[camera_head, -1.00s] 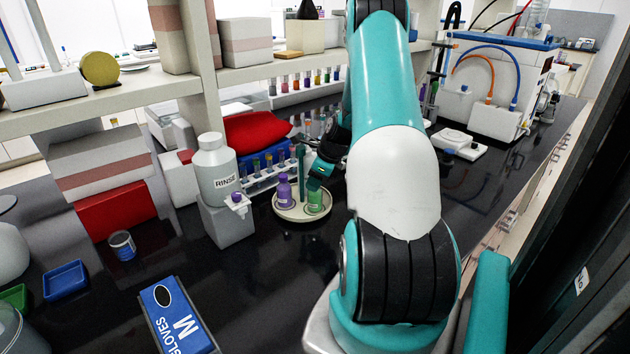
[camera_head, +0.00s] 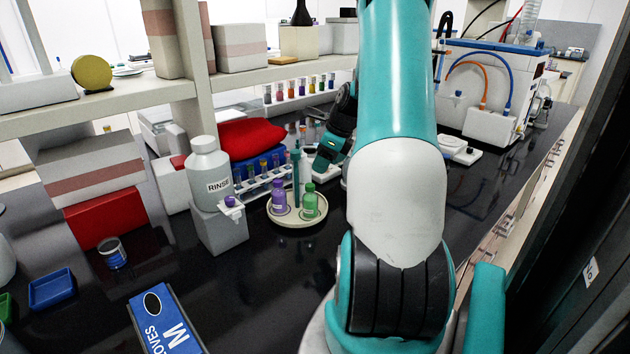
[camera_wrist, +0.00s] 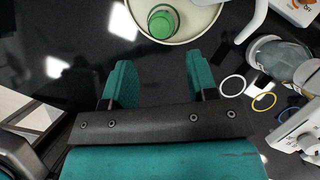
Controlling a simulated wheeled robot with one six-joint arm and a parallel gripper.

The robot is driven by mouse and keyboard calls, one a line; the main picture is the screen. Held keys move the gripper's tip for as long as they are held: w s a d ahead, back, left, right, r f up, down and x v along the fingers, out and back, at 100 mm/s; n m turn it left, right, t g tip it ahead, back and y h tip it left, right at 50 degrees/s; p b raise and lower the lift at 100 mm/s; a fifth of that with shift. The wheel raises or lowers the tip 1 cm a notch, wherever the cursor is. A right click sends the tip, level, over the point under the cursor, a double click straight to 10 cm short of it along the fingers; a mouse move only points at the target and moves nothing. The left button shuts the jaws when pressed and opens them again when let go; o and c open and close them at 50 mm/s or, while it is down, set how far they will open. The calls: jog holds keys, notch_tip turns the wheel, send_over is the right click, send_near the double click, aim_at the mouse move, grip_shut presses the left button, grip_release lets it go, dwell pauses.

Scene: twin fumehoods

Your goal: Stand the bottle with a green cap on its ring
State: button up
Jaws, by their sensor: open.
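The green bottle (camera_head: 310,203) with a green cap stands upright on the right side of a round cream tray (camera_head: 297,224). Its cap also shows from above in the wrist view (camera_wrist: 162,24), beyond my fingertips. A ring under it cannot be made out. A purple bottle (camera_head: 279,199) stands on the tray to its left. My gripper (camera_wrist: 161,75) is open and empty, with bare dark bench between its fingers. In the head view my gripper (camera_head: 322,162) is behind the green bottle and apart from it, partly hidden by my arm.
A rack of tubes (camera_head: 262,184) and the RINSE bottle (camera_head: 211,172) stand to the left. Thin white (camera_wrist: 221,86) and yellow (camera_wrist: 254,101) rings show on the dark bench. The bench in front of the tray is clear.

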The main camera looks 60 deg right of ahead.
jog(key=w+a+r+n+y, duration=0.1)
jog(key=w+a+r+n, duration=0.15)
jog(key=a+n, duration=0.5)
jog(key=w+a+r+n+g, duration=0.15)
jog(key=a+r+n, duration=0.25)
jog(key=a, duration=0.7)
jog(key=w+a+r+n+y, duration=0.1)
jog(key=w+a+r+n, duration=0.2)
jog(key=a+n, duration=0.5)
jog(key=s+a+r+n+g, duration=0.1)
jog(key=s+a+n, duration=0.25)
jog(key=a, duration=0.45)
jog(key=s+a+r+n, duration=0.15)
jog(key=a+n, duration=0.25)
jog(key=a, duration=0.4)
jog(key=s+a+n+g+y, duration=0.1)
jog(key=s+a+n+g, duration=0.1)
jog(key=s+a+n, duration=0.7)
jog(key=s+f+n, duration=0.1)
jog(key=s+n, duration=0.3)
jog(key=shift+s+a, duration=0.35)
